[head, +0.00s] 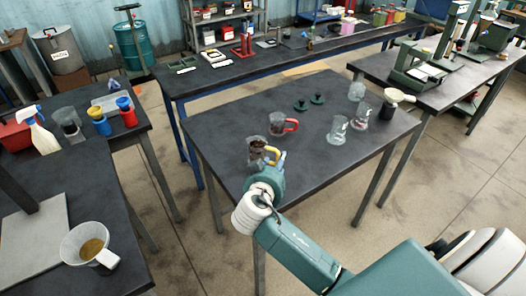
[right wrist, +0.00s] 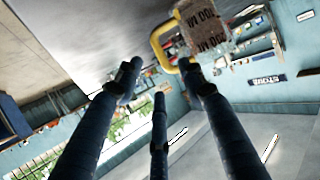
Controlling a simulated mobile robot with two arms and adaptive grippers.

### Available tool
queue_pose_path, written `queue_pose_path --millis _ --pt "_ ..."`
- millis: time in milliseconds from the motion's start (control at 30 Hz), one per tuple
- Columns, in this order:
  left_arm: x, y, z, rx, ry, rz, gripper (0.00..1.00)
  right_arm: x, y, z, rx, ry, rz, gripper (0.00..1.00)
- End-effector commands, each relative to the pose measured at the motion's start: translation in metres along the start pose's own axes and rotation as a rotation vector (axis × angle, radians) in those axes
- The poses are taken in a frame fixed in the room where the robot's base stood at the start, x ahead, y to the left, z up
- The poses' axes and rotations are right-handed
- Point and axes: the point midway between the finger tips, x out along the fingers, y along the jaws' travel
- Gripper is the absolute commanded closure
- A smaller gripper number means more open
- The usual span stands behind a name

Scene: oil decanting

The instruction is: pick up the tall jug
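A clear jug with a yellow handle (head: 257,148) and brown contents or markings stands near the front left edge of the middle table. In the right wrist view the same jug (right wrist: 205,27) shows upside down, with printed ml marks, just beyond one fingertip. My right gripper (head: 273,162) is at this jug in the head view, covering part of its lower side. In the wrist view its dark fingers (right wrist: 160,72) are spread with nothing between them. Contact with the handle cannot be told. My left gripper is out of view.
A jug with a red handle (head: 278,124) stands behind. Clear vessels (head: 338,130) (head: 360,116) (head: 356,91) and a dark jar with a pale funnel (head: 393,98) are at the right. Two small dark green items (head: 317,99) lie behind. The table's front right is clear.

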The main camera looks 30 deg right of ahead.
Motion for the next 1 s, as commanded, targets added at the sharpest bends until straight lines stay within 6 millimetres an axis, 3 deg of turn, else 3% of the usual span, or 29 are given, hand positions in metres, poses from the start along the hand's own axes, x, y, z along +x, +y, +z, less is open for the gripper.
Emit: queue_pose_path --millis 33,100,200,333,567,800,833,1000 --pt "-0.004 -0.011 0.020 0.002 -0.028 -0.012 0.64 0.005 0.001 -0.002 -0.001 0.002 0.002 0.60" --pt "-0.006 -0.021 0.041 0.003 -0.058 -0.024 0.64 0.010 0.001 -0.002 0.000 0.001 0.001 0.60" --pt "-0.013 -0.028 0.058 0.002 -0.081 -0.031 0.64 0.017 0.001 -0.004 -0.001 0.001 0.003 0.60" --pt "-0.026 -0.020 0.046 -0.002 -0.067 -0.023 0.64 0.034 -0.001 -0.008 -0.005 0.002 0.004 0.60" --pt "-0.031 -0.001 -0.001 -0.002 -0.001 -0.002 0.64 0.061 -0.002 -0.004 -0.001 0.000 0.002 0.60" --pt "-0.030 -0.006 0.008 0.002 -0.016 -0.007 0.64 0.064 -0.002 -0.002 0.000 -0.002 0.001 0.60" --pt "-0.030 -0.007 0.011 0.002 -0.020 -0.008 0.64 0.063 -0.002 -0.002 0.000 -0.002 0.001 0.62" --pt "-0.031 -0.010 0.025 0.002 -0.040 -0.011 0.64 0.063 -0.002 -0.002 0.000 -0.002 0.001 0.96"
